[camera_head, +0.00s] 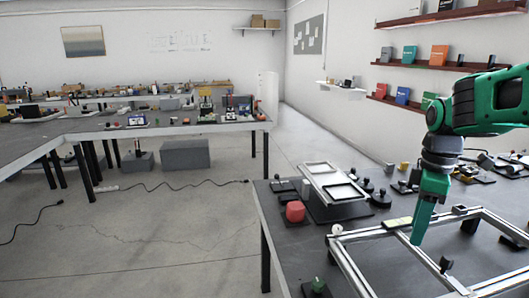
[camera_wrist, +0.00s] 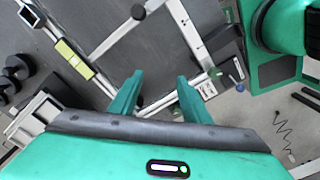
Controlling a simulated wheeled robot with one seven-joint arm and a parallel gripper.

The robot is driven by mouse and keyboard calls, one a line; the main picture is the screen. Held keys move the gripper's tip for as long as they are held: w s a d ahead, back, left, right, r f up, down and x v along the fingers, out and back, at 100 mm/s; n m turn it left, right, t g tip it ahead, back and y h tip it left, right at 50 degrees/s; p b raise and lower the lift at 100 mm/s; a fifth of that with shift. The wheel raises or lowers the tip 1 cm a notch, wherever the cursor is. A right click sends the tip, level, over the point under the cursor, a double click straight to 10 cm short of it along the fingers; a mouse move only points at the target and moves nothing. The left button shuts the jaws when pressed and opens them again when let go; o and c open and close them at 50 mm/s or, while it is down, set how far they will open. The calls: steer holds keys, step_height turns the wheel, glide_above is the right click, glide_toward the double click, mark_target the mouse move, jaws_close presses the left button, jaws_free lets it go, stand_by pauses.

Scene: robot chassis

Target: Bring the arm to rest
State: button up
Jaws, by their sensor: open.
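My gripper (camera_head: 420,226) is on the green arm at the right of the head view, pointing down over the silver metal frame (camera_head: 345,262) on the near table. In the wrist view my gripper (camera_wrist: 158,92) shows two green fingers apart, with nothing between them but a view of the table and the metal frame (camera_wrist: 118,32) below. I cannot tell how high the fingertips are above the frame.
The near table (camera_head: 290,250) also holds a red block (camera_head: 295,211), a silver tray-like fixture (camera_head: 325,181) and several small dark parts. Shelves (camera_head: 435,66) with boxes line the right wall. A long workbench (camera_head: 60,128) stands at the left, with open floor between.

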steer(key=s+d+f+m, duration=0.2)
steer(key=s+f+m, duration=0.1)
steer(key=s+m, duration=0.6)
steer(key=s+d+f+m, duration=0.3)
steer(key=s+m, duration=0.5)
steer(key=s, duration=0.4)
steer(key=shift+s+f+m, duration=0.3)
steer(key=shift+m, duration=0.1)
steer(key=shift+w+f, duration=0.25)
steer(key=shift+w, duration=0.4)
